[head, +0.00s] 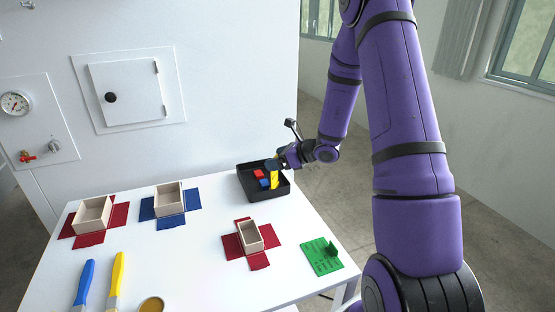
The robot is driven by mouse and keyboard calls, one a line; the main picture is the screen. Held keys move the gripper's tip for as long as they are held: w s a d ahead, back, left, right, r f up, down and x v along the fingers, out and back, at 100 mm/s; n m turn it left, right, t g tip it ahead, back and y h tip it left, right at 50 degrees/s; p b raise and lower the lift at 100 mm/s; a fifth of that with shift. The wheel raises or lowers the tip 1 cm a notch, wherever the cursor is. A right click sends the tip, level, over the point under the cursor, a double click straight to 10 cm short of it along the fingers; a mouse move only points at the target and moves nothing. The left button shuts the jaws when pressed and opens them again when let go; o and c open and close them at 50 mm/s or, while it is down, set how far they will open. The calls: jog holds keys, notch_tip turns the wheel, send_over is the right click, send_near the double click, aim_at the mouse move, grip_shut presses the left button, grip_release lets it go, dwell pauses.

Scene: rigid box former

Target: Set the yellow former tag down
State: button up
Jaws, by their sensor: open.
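The black tray (248,188) stands at the back right of the white table and holds small coloured pieces. A yellow piece (275,182), which looks like the yellow former tag, stands upright in the right part of the tray. My gripper (275,166) is at the top of this yellow piece, over the tray, with its jaws open. The gripper is small in the picture and its fingers partly hide the piece, so contact cannot be made out. A red piece (259,174) and a blue piece (264,183) lie to the left of the yellow one in the tray.
Wooden boxes stand on cross-shaped sheets: red (68,229), blue (147,215) and red (233,250). A green card (322,257) lies at the right edge. Blue (84,283) and yellow (117,276) handled tools and a round tin (151,304) are in front.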

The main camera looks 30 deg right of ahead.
jog(key=v, duration=1.2)
jog(key=s+a+r+n+g+y, duration=0.1)
jog(key=s+a+r+n+g, duration=0.2)
jog(key=s+a+r+n, duration=0.35)
jog(key=s+a+r+n+g, duration=0.3)
jog(key=a+r+n, duration=0.3)
jog(key=a+n, duration=0.3)
jog(key=s+a+r+n+h, duration=0.1)
jog(key=s+r+n+h, duration=0.3)
jog(key=s+n, duration=0.3)
jog(key=s+a+r+n+h, duration=0.2)
jog(key=s+r+n+h, duration=0.2)
jog(key=s+n, duration=0.3)
jog(key=shift+s+r+t, duration=0.25)
jog(key=shift+s+t, duration=0.05)
jog(key=shift+s, duration=0.9)
